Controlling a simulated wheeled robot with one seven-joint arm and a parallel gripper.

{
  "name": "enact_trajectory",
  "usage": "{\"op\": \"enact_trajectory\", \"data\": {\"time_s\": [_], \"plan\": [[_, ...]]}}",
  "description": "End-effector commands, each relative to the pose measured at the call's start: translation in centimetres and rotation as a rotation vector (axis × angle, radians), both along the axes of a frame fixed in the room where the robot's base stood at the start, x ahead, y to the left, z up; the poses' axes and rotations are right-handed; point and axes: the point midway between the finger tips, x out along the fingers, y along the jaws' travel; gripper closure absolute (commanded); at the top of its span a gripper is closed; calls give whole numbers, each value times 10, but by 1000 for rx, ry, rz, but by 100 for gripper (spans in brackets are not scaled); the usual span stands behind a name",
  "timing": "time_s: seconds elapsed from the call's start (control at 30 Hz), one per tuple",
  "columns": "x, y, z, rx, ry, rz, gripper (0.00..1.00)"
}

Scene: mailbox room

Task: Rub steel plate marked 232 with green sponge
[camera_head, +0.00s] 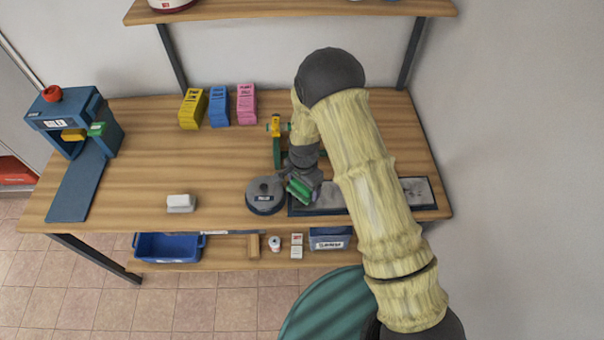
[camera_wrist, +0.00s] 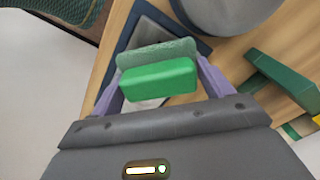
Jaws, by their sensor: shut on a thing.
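My gripper (camera_head: 302,186) is shut on a green sponge (camera_head: 299,190). In the wrist view the green sponge (camera_wrist: 158,79) sits between the two purple fingers of my gripper (camera_wrist: 160,85), with a paler green layer on its far side. The sponge is over the left end of a grey steel plate (camera_head: 417,192) in a dark frame on the table. The plate (camera_wrist: 147,36) also shows behind the sponge in the wrist view. I cannot tell whether the sponge touches it. My arm hides the plate's middle, and no number is readable on it.
A round dark grey object (camera_head: 265,195) stands just left of the plate. A white block (camera_head: 180,203) lies further left. A green and yellow stand (camera_head: 276,140) is behind the gripper. Yellow, blue and pink boxes (camera_head: 218,106) line the back. The wooden table (camera_head: 150,170) is clear at centre left.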

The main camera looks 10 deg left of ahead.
Motion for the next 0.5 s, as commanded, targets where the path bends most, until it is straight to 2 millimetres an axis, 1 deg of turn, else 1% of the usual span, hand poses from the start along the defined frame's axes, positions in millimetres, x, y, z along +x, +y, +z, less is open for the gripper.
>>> {"op": "enact_trajectory", "data": {"time_s": [0.03, 0.33, 0.5], "plan": [[1, -1, 8, 0, -1, -2, 50], [1, -1, 35, 0, 0, -2, 50], [3, -6, 49, 0, -1, -12, 50]]}}
